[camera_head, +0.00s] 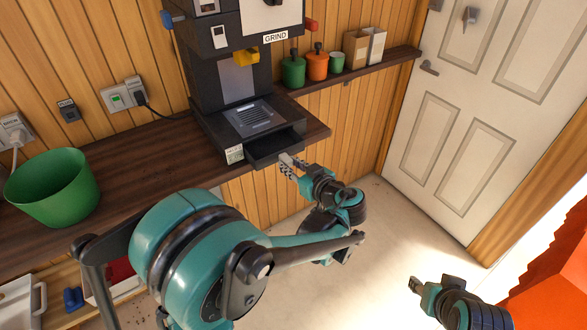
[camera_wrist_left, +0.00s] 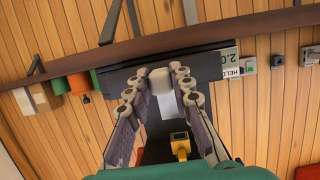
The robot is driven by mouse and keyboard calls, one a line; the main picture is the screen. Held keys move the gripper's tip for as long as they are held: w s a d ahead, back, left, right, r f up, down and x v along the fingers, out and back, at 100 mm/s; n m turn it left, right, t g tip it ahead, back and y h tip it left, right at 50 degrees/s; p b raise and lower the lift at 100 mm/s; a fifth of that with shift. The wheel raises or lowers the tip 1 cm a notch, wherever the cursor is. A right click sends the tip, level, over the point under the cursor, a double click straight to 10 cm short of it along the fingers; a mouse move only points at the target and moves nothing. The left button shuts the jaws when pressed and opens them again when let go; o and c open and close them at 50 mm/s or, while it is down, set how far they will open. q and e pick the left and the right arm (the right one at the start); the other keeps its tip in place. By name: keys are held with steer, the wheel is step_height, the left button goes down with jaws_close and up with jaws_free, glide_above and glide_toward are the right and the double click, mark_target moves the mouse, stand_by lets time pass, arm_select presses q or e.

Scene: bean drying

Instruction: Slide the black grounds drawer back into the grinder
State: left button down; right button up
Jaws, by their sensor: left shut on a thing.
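The black grounds drawer (camera_head: 275,150) sticks part way out of the base of the dark grinder (camera_head: 236,85), over the counter's front edge. My left gripper (camera_head: 293,166) is at the drawer's front. In the left wrist view, its fingers (camera_wrist_left: 159,90) stand on both sides of a pale handle (camera_wrist_left: 161,81) on the dark drawer front (camera_wrist_left: 118,78), and they are shut on it. The inside of the drawer is mostly hidden. My right gripper (camera_head: 424,290) is low at the right, far from the grinder; its jaw opening is unclear.
The wooden counter (camera_head: 135,160) holds a green tub (camera_head: 52,188) at the left. Green and orange canisters (camera_head: 317,64) and small boxes stand on a narrow shelf right of the grinder. The floor (camera_head: 385,235) by the white door (camera_head: 490,110) is clear.

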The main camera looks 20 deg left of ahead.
mark_target(282, 155)
arm_select(q)
steer(key=shift+w+a, duration=1)
steer(key=shift+a, duration=0.25)
steer(key=shift+w+a, duration=0.95)
steer(key=shift+a, duration=0.3)
steer(key=shift+w+a+b, duration=0.3)
steer(key=shift+w+a, duration=0.25)
steer(key=shift+a, duration=0.2)
steer(key=c, duration=1.3)
jaws_free()
steer(key=shift+o, duration=0.2)
steer(key=shift+p+v, duration=0.8)
steer(key=shift+v, duration=2.7)
